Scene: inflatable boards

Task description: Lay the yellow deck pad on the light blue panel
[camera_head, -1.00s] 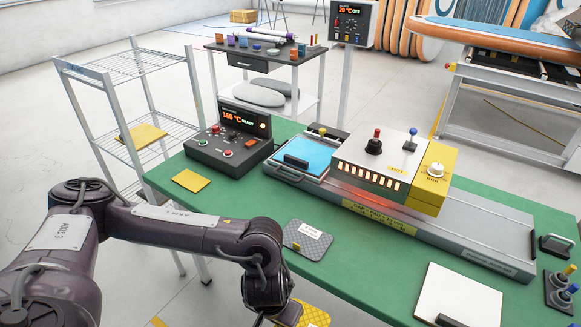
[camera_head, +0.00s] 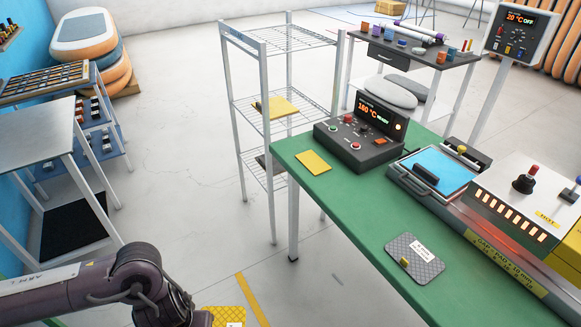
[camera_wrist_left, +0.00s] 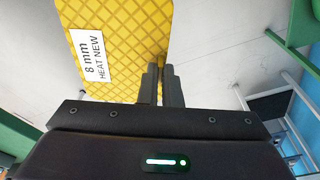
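The yellow deck pad (camera_head: 228,313) has a diamond pattern and shows at the bottom edge of the head view, left of the green table. It fills much of the left wrist view (camera_wrist_left: 130,55), with a white label reading "8 mm HEAT NEW". My left gripper (camera_wrist_left: 164,75) is shut on its edge; the fingers are close together. In the head view the gripper is mostly cut off below the frame. The light blue panel (camera_head: 443,168) lies in a grey tray with a black handle, at the left end of the heater on the table. My right gripper is not in view.
The green table (camera_head: 350,215) carries a control box (camera_head: 360,137) reading 160 °C READY, a small yellow piece (camera_head: 313,161), a grey pad (camera_head: 413,260) and the glowing heater (camera_head: 512,215). A wire rack (camera_head: 275,107) stands behind the table's left end. Open floor lies left of the table.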

